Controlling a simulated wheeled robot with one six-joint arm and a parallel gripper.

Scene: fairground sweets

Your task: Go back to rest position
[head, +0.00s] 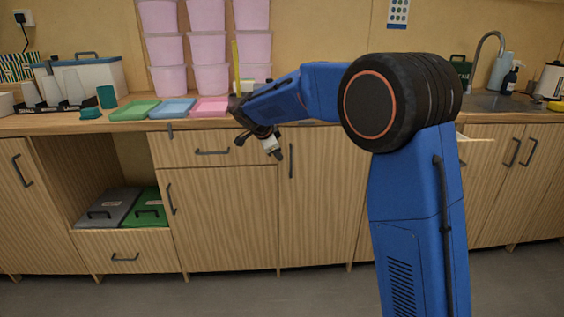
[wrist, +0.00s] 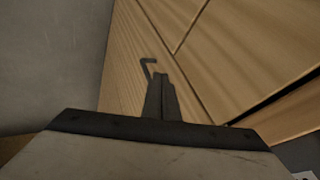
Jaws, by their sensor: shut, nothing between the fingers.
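My gripper (head: 279,153) hangs in front of the wooden cabinet, just below the counter edge, at the end of my blue arm. It points down and slightly right. In the wrist view my gripper (wrist: 161,80) is shut, with its dark fingers together and nothing between them. Beyond the fingertips are the cabinet front (wrist: 200,60) and a dark handle (wrist: 148,66). My arm bends over to the left from its large black joint.
The counter (head: 330,122) carries green (head: 135,109), blue (head: 172,108) and pink (head: 210,106) trays. Pink tubs (head: 207,48) are stacked behind. A sink tap (head: 488,50) is at the right. A cubby holds grey (head: 106,207) and green (head: 148,212) lidded boxes. The floor (head: 200,293) in front is clear.

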